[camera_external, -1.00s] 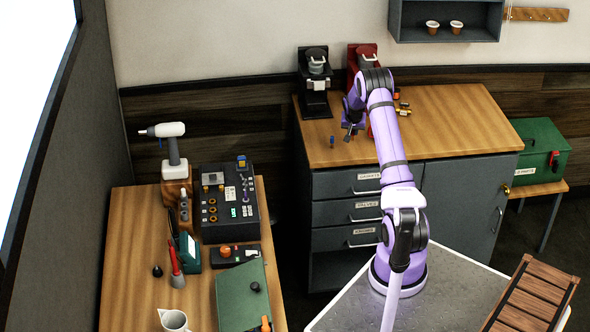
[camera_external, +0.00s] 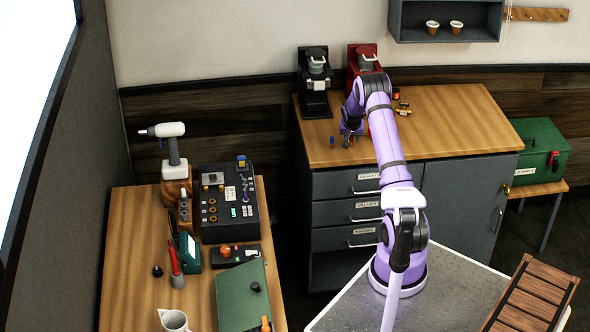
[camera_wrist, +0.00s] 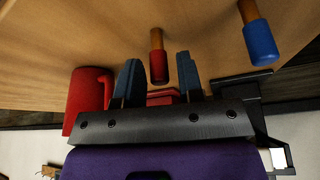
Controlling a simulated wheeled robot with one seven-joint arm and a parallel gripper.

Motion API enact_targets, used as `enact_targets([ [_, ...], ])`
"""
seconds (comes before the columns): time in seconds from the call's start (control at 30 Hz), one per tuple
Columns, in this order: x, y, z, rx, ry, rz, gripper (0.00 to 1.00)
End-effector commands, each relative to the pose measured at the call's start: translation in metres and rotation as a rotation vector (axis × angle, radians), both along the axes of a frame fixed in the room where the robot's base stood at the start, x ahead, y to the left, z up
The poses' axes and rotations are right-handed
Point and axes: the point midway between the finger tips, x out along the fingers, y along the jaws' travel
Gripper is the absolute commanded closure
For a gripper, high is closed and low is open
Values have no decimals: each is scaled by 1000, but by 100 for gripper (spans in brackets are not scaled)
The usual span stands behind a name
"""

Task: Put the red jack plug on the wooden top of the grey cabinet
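The red jack plug (camera_wrist: 158,68), with its brass-coloured shaft, is in the wrist view between my two fingertips. It appears to stand on the wooden top (camera_wrist: 90,40); its contact with the wood is hard to judge. My gripper (camera_wrist: 158,80) is open around it, with a visible gap on each side. In the outside view my gripper (camera_external: 348,137) is low over the front left of the cabinet's wooden top (camera_external: 450,120), and hides the red plug. The grey cabinet (camera_external: 455,195) has drawers below.
A blue jack plug (camera_external: 332,141) stands left of my gripper; it also shows in the wrist view (camera_wrist: 260,40). A black brewer (camera_external: 315,85) and a red brewer (camera_external: 361,58) stand behind. Small brass parts (camera_external: 402,108) lie right of the arm. The right part of the top is clear.

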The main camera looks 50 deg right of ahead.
Motion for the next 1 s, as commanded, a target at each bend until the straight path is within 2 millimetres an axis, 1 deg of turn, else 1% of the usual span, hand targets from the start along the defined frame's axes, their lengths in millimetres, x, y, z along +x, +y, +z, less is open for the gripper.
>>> enact_targets([
  [0.3,0,0,1,0,0,0,58],
  [0.47,-1,3,12,-1,0,0,58],
  [0.57,-4,8,27,-2,-2,1,58],
  [0.8,-13,24,72,-2,-2,0,58],
  [1.0,-19,35,100,-1,-2,0,58],
])
